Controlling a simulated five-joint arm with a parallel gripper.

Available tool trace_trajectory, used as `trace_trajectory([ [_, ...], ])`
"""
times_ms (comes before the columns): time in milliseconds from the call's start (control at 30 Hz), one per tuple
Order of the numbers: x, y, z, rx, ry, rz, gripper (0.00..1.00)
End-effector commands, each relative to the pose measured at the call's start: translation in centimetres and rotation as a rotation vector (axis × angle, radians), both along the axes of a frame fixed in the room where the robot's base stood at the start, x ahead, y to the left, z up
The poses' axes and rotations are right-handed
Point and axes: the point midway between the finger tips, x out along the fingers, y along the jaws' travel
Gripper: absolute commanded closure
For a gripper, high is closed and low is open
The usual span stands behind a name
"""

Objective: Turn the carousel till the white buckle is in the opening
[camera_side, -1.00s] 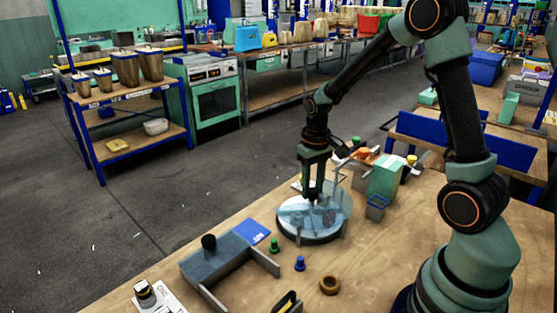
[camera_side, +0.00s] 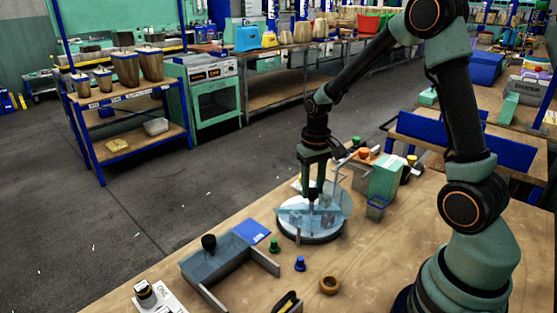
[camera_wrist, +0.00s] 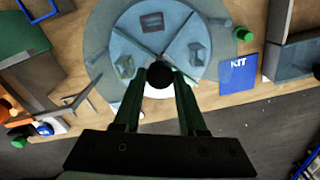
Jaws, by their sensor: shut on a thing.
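The round carousel (camera_side: 296,233) stands on the wooden bench under a clear bluish cover, with dividers between its sectors. In the wrist view, the carousel (camera_wrist: 103,25) shows a dark square piece (camera_wrist: 152,21) at the top, a pale frame-like piece (camera_wrist: 125,66) at left and another pale piece (camera_wrist: 196,54) at right. Their colours are tinted by the cover, so I cannot tell which is the white buckle. A bright white sector lies below the centre, partly hidden by my fingers. My gripper (camera_side: 313,202) points down at the centre, shut on the black knob (camera_wrist: 159,75).
A blue card (camera_wrist: 238,73) and a green peg (camera_side: 274,245) lie near the carousel. A grey tray (camera_side: 215,262) stands at front left, a blue peg (camera_side: 300,263) and brown ring (camera_side: 330,284) at front. A green box (camera_side: 384,180) stands close behind at right.

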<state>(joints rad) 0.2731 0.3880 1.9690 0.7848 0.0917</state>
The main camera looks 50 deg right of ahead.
Motion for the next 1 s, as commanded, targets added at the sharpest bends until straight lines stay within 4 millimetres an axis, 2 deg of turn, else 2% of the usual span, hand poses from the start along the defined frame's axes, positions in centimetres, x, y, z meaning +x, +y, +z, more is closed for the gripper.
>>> trace_trajectory([
  [1000, 0.03, -0.04, 0.18, 0.0, -0.001, -0.505, 1.0],
])
